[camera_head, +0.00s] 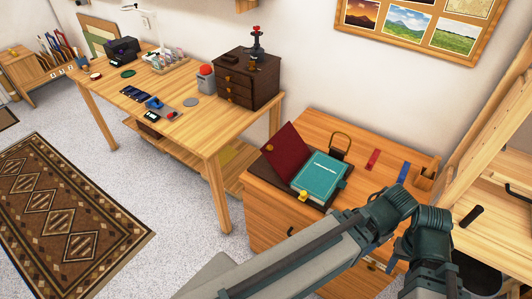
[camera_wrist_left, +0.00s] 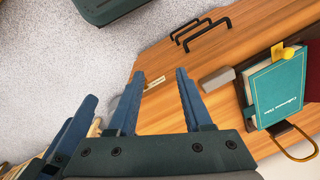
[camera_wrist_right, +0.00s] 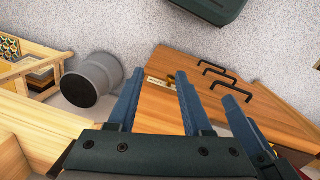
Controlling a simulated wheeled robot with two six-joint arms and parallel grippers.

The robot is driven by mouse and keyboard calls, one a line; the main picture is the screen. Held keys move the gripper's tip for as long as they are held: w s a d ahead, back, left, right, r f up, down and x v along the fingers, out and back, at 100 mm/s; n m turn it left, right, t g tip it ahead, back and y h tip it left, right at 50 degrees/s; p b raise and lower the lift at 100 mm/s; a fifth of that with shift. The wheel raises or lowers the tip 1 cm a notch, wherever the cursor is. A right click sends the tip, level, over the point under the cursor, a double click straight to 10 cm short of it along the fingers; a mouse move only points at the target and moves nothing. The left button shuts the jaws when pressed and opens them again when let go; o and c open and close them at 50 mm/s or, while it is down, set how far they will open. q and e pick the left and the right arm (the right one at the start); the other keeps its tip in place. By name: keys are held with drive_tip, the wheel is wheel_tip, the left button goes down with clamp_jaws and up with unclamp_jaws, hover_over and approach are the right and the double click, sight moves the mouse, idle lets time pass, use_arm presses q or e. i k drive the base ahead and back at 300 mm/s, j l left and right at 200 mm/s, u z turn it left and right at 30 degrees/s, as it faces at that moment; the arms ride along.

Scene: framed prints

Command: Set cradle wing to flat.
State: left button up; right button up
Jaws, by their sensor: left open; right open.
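The cradle base (camera_head: 284,188) is a dark board on top of the wooden cabinet. Its dark red wing (camera_head: 285,150) stands tilted up at the left, with a small gold knob on it. A closed teal book (camera_head: 320,176) lies against it on the right, with a yellow tab at its near edge. In the left wrist view, the book (camera_wrist_left: 278,90) and a strip of red panel (camera_wrist_left: 314,72) show at the right. My left gripper (camera_wrist_left: 158,88) is open and empty, apart from the cradle. My right gripper (camera_wrist_right: 157,88) is open and empty, near the cabinet's drawer side.
The cabinet (camera_head: 385,170) also bears a brass loop (camera_head: 340,141), a red strip (camera_head: 373,160) and a blue strip (camera_head: 404,173). A long table (camera_head: 220,125) with several items stands at the left. A grey bin (camera_wrist_right: 92,80) stands beside the cabinet. My arm crosses the cabinet's front.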

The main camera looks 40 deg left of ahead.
sight(287, 152)
drive_tip(key=u, duration=1.2)
